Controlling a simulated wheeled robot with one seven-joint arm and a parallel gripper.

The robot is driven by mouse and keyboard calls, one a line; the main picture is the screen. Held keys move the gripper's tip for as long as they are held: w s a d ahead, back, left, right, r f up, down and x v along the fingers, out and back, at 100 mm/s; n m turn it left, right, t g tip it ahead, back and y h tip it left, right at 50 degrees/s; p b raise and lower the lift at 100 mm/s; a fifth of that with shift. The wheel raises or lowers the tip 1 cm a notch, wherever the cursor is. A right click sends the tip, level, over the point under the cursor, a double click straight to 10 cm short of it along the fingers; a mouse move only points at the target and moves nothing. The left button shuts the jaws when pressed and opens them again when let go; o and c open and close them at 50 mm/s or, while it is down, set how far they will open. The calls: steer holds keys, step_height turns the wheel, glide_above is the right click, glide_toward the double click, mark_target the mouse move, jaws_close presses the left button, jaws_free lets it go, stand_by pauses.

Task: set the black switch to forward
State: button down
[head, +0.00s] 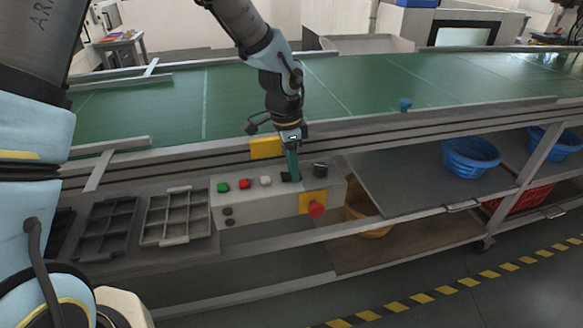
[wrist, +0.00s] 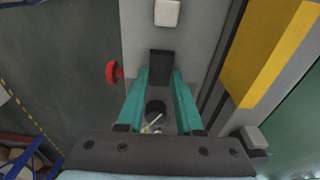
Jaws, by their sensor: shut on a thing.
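The black switch (wrist: 161,64) is a dark block on top of a grey control box (head: 262,204). In the wrist view it lies between the tips of my two teal fingers. My gripper (wrist: 161,74) points down at the box and is shut on the switch. In the head view my gripper (head: 291,178) comes down onto the box top, and its fingers partly cover the switch (head: 285,177). I cannot read any position marks by the switch.
A black round knob (head: 320,170) stands just right of my fingers. White (head: 265,181), red (head: 244,184) and green (head: 223,187) buttons lie to the left. A red emergency button (head: 316,209) sticks out in front. The green conveyor (head: 230,102) runs behind.

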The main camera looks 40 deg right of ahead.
mark_target(288, 175)
steer(key=c, duration=0.6)
jaws_free()
steer(key=shift+o, duration=0.2)
step_height(288, 175, up, 11)
steer(key=b, duration=0.1)
steer(key=shift+w+a+f+b, duration=0.15)
steer(key=shift+w+a+b, duration=0.05)
steer(key=shift+a+b, duration=0.25)
